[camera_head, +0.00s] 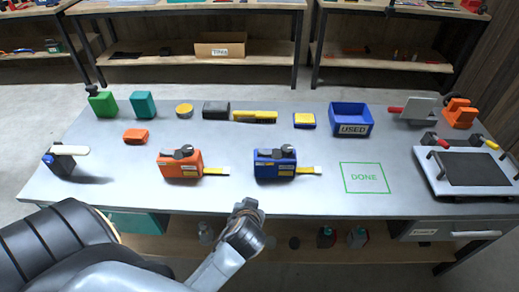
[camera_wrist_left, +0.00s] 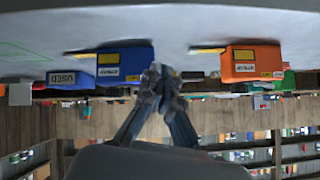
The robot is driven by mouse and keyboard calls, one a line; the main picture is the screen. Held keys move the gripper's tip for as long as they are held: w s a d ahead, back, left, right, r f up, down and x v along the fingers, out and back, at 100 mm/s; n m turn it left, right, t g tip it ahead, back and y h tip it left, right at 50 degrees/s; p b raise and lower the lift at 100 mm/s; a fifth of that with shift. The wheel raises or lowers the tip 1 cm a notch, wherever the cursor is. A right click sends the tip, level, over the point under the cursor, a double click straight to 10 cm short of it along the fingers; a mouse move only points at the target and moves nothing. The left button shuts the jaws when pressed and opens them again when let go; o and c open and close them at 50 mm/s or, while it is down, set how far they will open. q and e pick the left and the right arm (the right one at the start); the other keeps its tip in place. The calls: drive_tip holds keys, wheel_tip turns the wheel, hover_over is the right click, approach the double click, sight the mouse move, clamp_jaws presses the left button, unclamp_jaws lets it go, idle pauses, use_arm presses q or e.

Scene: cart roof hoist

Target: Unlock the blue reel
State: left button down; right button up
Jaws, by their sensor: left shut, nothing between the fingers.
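The blue reel (camera_head: 265,170) stands on the grey table, right of the orange reel (camera_head: 168,170). It has a dark lever-like part (camera_head: 276,153) on top and a yellow tape end (camera_head: 308,170) sticking out to its right. I cannot tell the lever's lock state. In the left wrist view, which is upside down, the blue reel (camera_wrist_left: 135,62) is just beyond the fingertips, left of the orange reel (camera_wrist_left: 250,58). My left gripper (camera_head: 248,210) is shut and empty in front of the table's front edge, apart from the blue reel. My right gripper is not in view.
A green DONE outline (camera_head: 365,178) lies right of the blue reel, with a blue USED bin (camera_head: 351,118) behind. A tray-like fixture (camera_head: 469,172) stands at far right. Several small items line the back. The table between the blue reel and front edge is clear.

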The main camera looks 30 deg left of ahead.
use_arm(q)
drive_tip(key=w+r+n+t+y, duration=0.2)
drive_tip(key=w+r+t+y, duration=0.1)
drive_tip(key=w+r, duration=0.5)
drive_tip(key=shift+w+a+t, duration=0.45)
drive_tip(key=shift+w+t, duration=0.15)
drive_tip(key=shift+w, duration=0.1)
drive_tip(key=shift+r, duration=0.1)
drive_tip(key=p, duration=0.3)
hover_over(259, 161)
drive_tip(key=shift+w+d+f, duration=0.15)
drive_tip(key=shift+w+f, duration=0.05)
drive_tip(key=shift+f, duration=0.35)
drive_tip(key=shift+w+d+f, duration=0.15)
drive_tip(key=shift+w+f, duration=0.05)
drive_tip(key=shift+f, duration=0.3)
drive_tip(key=f, duration=0.3)
drive_tip(key=shift+s+a, duration=0.2)
drive_tip(key=shift+s+f+p, duration=0.1)
drive_tip(key=shift+f+p, duration=0.2)
drive_tip(key=shift+f, duration=0.35)
